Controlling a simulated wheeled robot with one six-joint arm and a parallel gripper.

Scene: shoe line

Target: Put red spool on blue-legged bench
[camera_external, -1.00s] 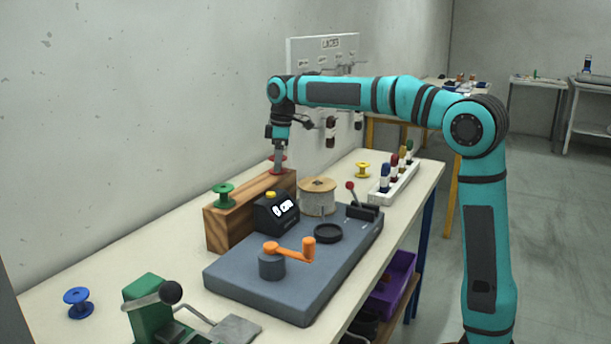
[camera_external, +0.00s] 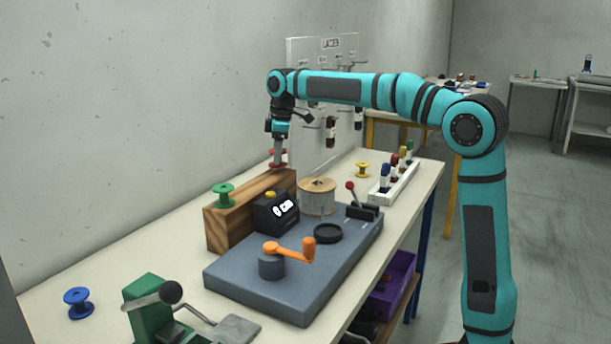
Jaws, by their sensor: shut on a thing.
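My gripper (camera_external: 278,162) points down over the far end of the wooden block (camera_external: 232,232) and is shut on the red spool (camera_external: 280,153). The spool is partly hidden by the fingers; its red flanges show on both sides. It appears just above the block's top, though a small gap is hard to judge. The blue-legged bench (camera_external: 150,240) is the long cream-topped table under the block; a blue leg (camera_external: 427,226) shows at its far right.
A green spool (camera_external: 223,194) stands on the block's near end. A grey winding machine (camera_external: 300,285) fills the middle. A yellow spool (camera_external: 362,170), a rack of bottles (camera_external: 394,185) and a blue spool (camera_external: 78,302) stand on the bench. A white board (camera_external: 312,80) rises behind.

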